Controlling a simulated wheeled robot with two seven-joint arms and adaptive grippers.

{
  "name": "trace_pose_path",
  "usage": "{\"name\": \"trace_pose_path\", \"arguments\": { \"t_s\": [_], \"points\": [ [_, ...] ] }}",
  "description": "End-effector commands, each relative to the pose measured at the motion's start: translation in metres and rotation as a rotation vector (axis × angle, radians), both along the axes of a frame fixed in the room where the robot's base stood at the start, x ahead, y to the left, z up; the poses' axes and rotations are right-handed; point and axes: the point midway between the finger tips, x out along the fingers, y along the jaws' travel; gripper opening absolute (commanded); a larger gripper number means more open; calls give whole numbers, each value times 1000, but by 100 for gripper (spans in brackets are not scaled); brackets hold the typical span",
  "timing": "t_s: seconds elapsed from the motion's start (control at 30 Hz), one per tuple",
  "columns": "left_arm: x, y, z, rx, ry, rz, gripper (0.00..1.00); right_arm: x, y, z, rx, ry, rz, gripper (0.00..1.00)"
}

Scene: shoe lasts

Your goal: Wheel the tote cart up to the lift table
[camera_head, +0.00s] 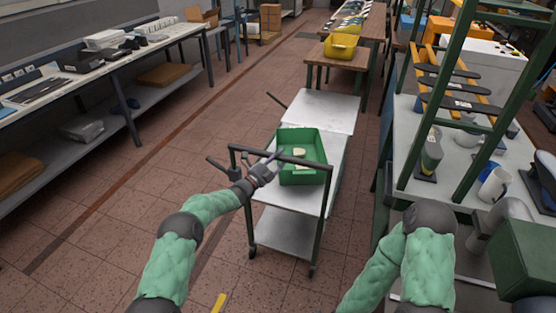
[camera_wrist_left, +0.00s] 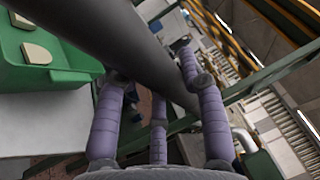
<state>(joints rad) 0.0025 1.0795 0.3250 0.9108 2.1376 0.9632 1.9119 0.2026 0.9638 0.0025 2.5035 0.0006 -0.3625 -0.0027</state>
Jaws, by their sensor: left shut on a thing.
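The tote cart (camera_head: 277,194) has a pale top, a lower shelf and a dark frame with a push bar at its near end. A green tote (camera_head: 303,172) with pale pieces inside sits on its top; part of it shows in the wrist view (camera_wrist_left: 50,77). My left gripper (camera_head: 270,167) is shut on the push bar, left of its middle. In the wrist view its purple fingers (camera_wrist_left: 160,105) wrap the dark bar (camera_wrist_left: 110,40). A low pale-topped table (camera_head: 325,107), apparently the lift table, stands just beyond the cart. I cannot tell whether they touch. My right gripper is out of view.
A long bench (camera_head: 135,58) with a loaded lower shelf runs along the left. A workbench (camera_head: 400,130) with a green frame stands close on the right. A wooden table with a yellow bin (camera_head: 341,46) is farther ahead. The tiled floor left of the cart is clear.

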Motion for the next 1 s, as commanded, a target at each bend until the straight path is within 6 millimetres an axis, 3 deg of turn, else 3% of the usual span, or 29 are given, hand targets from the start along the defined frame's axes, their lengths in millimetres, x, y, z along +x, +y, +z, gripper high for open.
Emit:
{"name": "trace_pose_path", "arguments": {
  "t_s": [0.13,0.17,0.23,0.67,1.0],
  "points": [
    [3,1,6,-4,-2,7,0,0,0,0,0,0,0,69],
    [3,1,6,-5,-3,6,45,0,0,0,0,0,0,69],
    [3,0,6,-4,-3,6,64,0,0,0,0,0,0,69],
    [-1,4,2,-1,-2,4,64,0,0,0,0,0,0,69],
    [-39,39,-7,-3,-1,4,64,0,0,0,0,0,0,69]
  ]
}}
